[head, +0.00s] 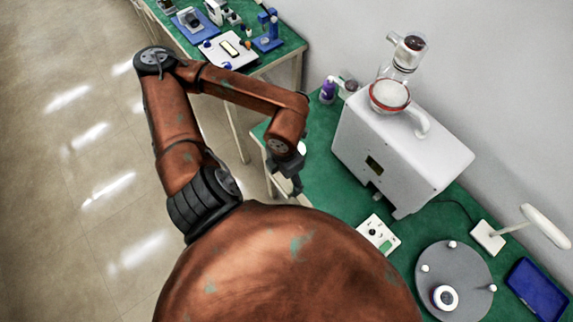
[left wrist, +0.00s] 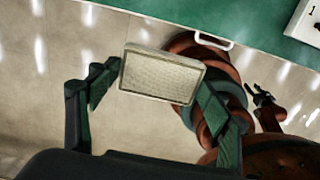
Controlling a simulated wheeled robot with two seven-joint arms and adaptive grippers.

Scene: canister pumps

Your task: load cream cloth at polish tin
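My left gripper (head: 295,186) hangs beside the near edge of the green table in the head view. In the left wrist view its two fingers press on opposite sides of a cream, woven-looking rectangular pad (left wrist: 160,77), which seems to be the cream cloth. The pad is held above the floor, near the table edge. A round tin with a white ring on top (head: 444,298), possibly the polish tin, sits on the grey round turntable (head: 455,262), far from this gripper. My right gripper (left wrist: 264,98) shows small in the left wrist view, empty, its fingers seemingly apart.
A white boxy machine (head: 400,150) with a glass vessel on top stands on the green table. A small white control panel (head: 378,234), a lamp (head: 545,226) and a blue tray (head: 538,290) are nearby. Another green table (head: 284,55) holds several items at the back.

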